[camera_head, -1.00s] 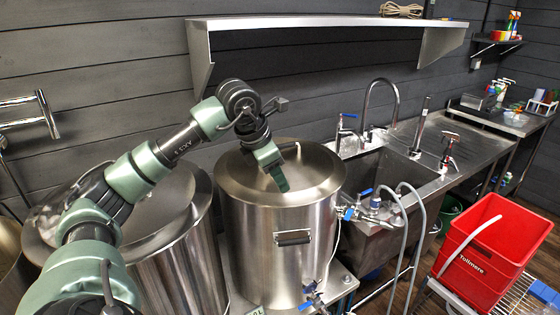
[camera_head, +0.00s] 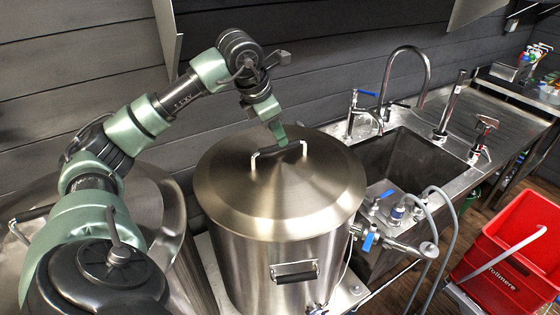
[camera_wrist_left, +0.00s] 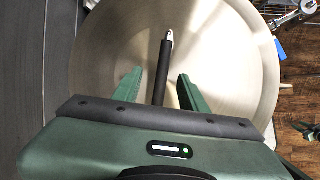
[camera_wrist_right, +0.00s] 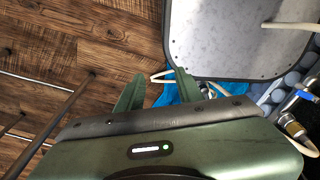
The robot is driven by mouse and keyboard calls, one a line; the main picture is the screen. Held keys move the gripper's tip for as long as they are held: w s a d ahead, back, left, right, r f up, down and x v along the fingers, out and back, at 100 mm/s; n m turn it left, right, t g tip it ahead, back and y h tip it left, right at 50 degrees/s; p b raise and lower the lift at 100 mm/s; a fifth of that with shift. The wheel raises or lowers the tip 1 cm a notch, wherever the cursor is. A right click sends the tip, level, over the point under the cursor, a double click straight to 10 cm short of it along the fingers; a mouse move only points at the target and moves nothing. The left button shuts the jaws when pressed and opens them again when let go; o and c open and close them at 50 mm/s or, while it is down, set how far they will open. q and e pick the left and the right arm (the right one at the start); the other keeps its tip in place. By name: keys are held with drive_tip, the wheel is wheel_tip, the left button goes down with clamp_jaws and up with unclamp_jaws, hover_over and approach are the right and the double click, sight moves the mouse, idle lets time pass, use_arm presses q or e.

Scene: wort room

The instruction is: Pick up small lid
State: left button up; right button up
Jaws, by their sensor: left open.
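The small lid (camera_head: 230,190) is a round brushed-steel cover on the steel kettle (camera_head: 245,255) in the middle of the head view. Its bar handle (camera_head: 262,153) has a black grip and bright metal ends. My left gripper (camera_head: 279,133) is at the handle, pointing down, and hides part of it. In the left wrist view the lid (camera_wrist_left: 225,60) fills the middle, and the black handle (camera_wrist_left: 163,70) runs between the two open green fingers, with gaps on both sides. My right gripper (camera_wrist_right: 158,82) shows only in its wrist view, open and empty above the floor.
A larger steel vessel (camera_head: 150,205) stands left of the kettle, partly behind my left arm. A sink (camera_head: 405,165) with taps and hoses is to the right. A red crate (camera_head: 515,250) stands at the lower right. A shelf's bracket (camera_head: 167,40) hangs above.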

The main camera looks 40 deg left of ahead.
sight(280, 160)
use_arm(q)
drive_tip(key=shift+d+f+p, duration=0.25)
drive_tip(key=shift+f+p, duration=0.4)
drive_tip(key=shift+f, duration=0.55)
drive_tip(key=x, duration=0.1)
drive_tip(key=p+x, duration=0.1)
drive_tip(key=x, duration=0.1)
drive_tip(key=shift+w+a+f+p, duration=0.1)
drive_tip(key=shift+a+f+p, duration=0.2)
drive_tip(key=shift+f, duration=0.3)
drive_tip(key=shift+d, duration=0.1)
clamp_jaws()
drive_tip(key=shift+w+r, duration=0.1)
drive_tip(key=shift+r, duration=0.05)
use_arm(e)
drive_tip(key=r, duration=0.2)
drive_tip(key=s+r, duration=0.1)
drive_tip(key=shift+d, duration=0.25)
